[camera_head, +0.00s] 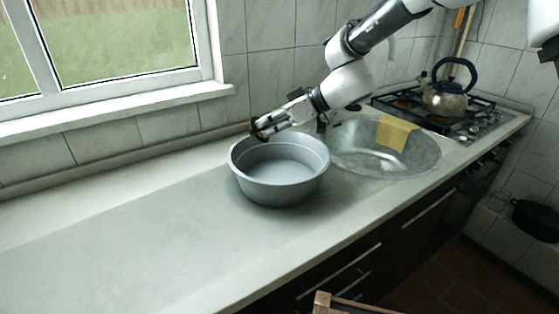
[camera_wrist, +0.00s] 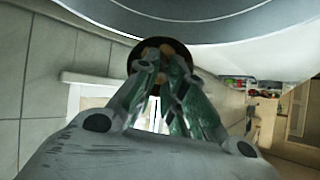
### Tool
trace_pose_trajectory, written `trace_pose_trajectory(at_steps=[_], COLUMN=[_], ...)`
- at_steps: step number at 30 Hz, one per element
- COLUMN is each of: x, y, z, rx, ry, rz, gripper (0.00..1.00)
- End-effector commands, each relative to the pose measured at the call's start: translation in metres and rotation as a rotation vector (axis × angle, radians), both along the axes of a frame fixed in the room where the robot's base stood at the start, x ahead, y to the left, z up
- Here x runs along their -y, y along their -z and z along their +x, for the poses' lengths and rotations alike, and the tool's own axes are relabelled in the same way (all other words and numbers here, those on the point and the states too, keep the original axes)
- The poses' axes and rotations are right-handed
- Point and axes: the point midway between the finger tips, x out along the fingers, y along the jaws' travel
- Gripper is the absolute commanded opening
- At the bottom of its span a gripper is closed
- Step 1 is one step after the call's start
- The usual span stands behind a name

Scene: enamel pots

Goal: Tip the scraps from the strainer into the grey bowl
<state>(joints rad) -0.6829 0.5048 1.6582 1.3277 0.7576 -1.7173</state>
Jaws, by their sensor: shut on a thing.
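The grey bowl (camera_head: 281,190) stands upright on the worktop, left of the sink; its visible inside looks empty. Its curved grey side also fills the top of the wrist view (camera_wrist: 215,35). My gripper (camera_head: 266,125) is at the bowl's far left rim, shut on the strainer (camera_head: 255,130), a small dark round thing. In the wrist view the strainer (camera_wrist: 133,52) is beyond my fingertips (camera_wrist: 160,75), close to the bowl's edge. Brownish pieces, seemingly scraps (camera_wrist: 166,49), show in it. I cannot tell how far it is tilted, and the fingers partly hide it.
The sink (camera_head: 350,150) with a yellow cloth (camera_head: 394,132) over its rim is right of the bowl. A kettle (camera_head: 445,100) stands on the hob (camera_head: 480,118) at the far right. The window sill (camera_head: 120,112) runs behind. The worktop (camera_head: 120,230) is clear on the left.

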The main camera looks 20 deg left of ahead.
Motion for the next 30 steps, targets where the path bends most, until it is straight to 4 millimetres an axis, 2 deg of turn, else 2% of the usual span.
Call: trace_pose_trajectory(at_steps=[17, 30], x=[-0.026, -0.077], y=[0.002, 0.011], z=[-0.002, -0.003], rx=[0.016, 0.025], ry=[-0.005, -0.007], rz=[-0.355, -0.703], gripper=[0.00, 0.00])
